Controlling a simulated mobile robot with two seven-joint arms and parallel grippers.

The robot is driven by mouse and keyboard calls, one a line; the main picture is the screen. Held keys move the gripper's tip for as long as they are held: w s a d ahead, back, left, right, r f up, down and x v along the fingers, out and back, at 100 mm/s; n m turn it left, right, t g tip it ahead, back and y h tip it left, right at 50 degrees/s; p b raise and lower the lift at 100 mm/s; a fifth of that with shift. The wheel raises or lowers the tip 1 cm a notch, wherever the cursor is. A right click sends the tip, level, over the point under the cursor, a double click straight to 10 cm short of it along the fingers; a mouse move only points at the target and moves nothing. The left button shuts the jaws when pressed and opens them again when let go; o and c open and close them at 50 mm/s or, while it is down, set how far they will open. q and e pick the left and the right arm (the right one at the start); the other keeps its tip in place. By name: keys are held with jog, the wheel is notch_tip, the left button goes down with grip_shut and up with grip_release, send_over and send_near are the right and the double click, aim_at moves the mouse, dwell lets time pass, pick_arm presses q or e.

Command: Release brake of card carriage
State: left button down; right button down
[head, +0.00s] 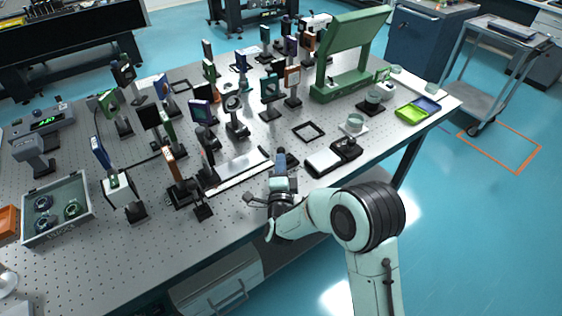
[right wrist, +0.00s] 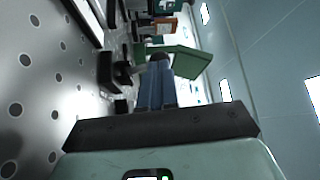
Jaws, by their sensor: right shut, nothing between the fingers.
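A pale flat rail (head: 240,167) lies near the front edge of the optical table. A dark upright card on a post (head: 208,160) stands at its left end and looks like the card carriage. Its brake is too small to make out. My right gripper (head: 280,157) is just right of the rail's right end, low over the table. Its blue-grey fingers (right wrist: 155,85) are closed together and hold nothing. I cannot tell whether they touch anything. My left gripper is not in view.
A black-and-white device (head: 333,157) sits just right of my right gripper. A square black frame (head: 308,131) lies behind it. Many posts with optics crowd the table left of the rail. A tall green stand (head: 345,55) is at the back right. The perforated table (head: 225,218) is bare in front.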

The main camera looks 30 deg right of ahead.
jog(key=shift+d+r+m+g+b, duration=0.25)
jog(key=shift+d+m+g+b, duration=0.05)
jog(key=shift+m+b, duration=0.2)
dwell(0.5)
jog(key=shift+d+r+m+g+y+b, duration=0.4)
jog(key=shift+d+r+m+g+b, duration=0.25)
jog(key=shift+m, duration=0.55)
jog(key=shift+w+d+r+m+g+y+b, duration=0.1)
jog(key=shift+d+r+m+g+y+b, duration=0.1)
jog(key=shift+d+m+g+y, duration=0.2)
jog(key=shift+d+r+m+g+y+b, duration=0.15)
jog(key=shift+d+m+g+y, duration=0.15)
jog(key=shift+d+m, duration=0.15)
jog(key=shift+w+d+m+y, duration=0.1)
jog(key=shift+d+m+y, duration=0.25)
jog(key=shift+m, duration=0.2)
jog(key=shift+a, duration=0.1)
